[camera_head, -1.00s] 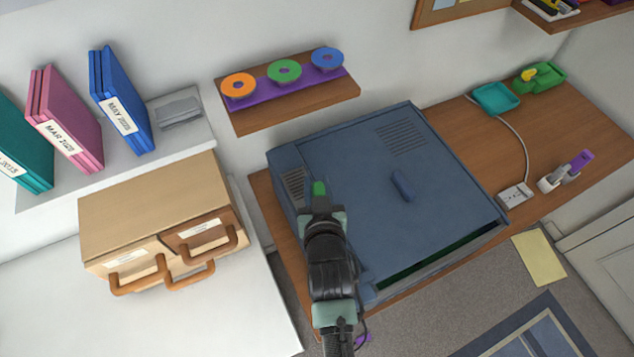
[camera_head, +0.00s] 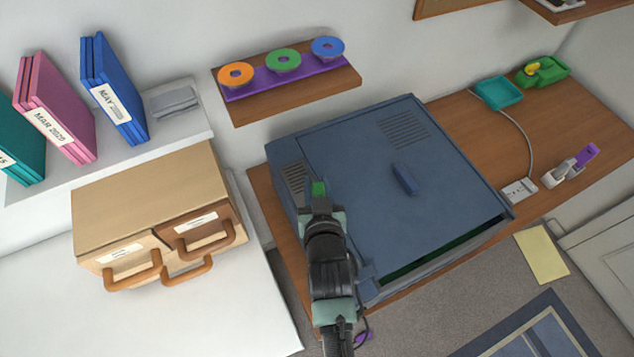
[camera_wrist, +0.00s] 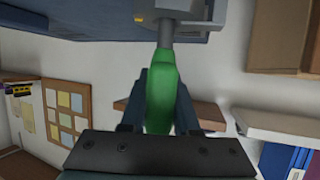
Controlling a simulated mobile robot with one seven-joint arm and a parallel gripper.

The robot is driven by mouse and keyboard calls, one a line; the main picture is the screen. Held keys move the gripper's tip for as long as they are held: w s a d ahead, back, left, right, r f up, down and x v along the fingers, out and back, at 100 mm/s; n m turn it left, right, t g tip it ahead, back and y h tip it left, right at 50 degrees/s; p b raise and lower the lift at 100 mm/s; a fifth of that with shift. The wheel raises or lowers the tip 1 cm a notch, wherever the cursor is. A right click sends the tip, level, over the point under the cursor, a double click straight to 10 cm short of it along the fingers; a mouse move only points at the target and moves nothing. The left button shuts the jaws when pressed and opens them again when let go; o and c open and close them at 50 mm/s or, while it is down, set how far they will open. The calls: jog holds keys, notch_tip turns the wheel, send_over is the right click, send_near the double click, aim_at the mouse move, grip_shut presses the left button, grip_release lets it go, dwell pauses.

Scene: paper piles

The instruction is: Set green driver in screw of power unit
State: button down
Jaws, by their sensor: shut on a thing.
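A green driver (camera_head: 319,188) is held in my gripper (camera_head: 322,207), above the left front part of the blue-grey power unit (camera_head: 365,170) in the head view. In the wrist view the green handle (camera_wrist: 160,85) sits between the two dark fingers of my gripper (camera_wrist: 160,100), which is shut on it. The driver's grey shaft (camera_wrist: 165,32) points to the top of the picture, toward a blue-grey surface (camera_wrist: 90,20). The screw cannot be made out, and I cannot tell whether the tip touches anything.
The power unit stands on a wooden desk (camera_head: 465,125). A shelf (camera_head: 290,100) with orange, green and blue discs is behind it. A tan drawer box (camera_head: 140,195) stands left. A white socket strip (camera_head: 519,190) and teal tray (camera_head: 497,91) lie right.

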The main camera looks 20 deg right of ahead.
jog(key=shift+f, duration=0.3)
dwell(0.6)
grip_release()
dwell(0.5)
jog(key=shift+s, duration=0.15)
jog(key=p+v, duration=0.3)
jog(key=v, duration=0.1)
jog(key=shift+s+r, duration=0.2)
jog(key=shift+r, duration=0.05)
jog(key=shift+p+v, duration=1.5)
jog(key=shift+v, duration=1.1)
jog(key=shift+a+f, duration=0.1)
jog(key=shift+s, duration=0.1)
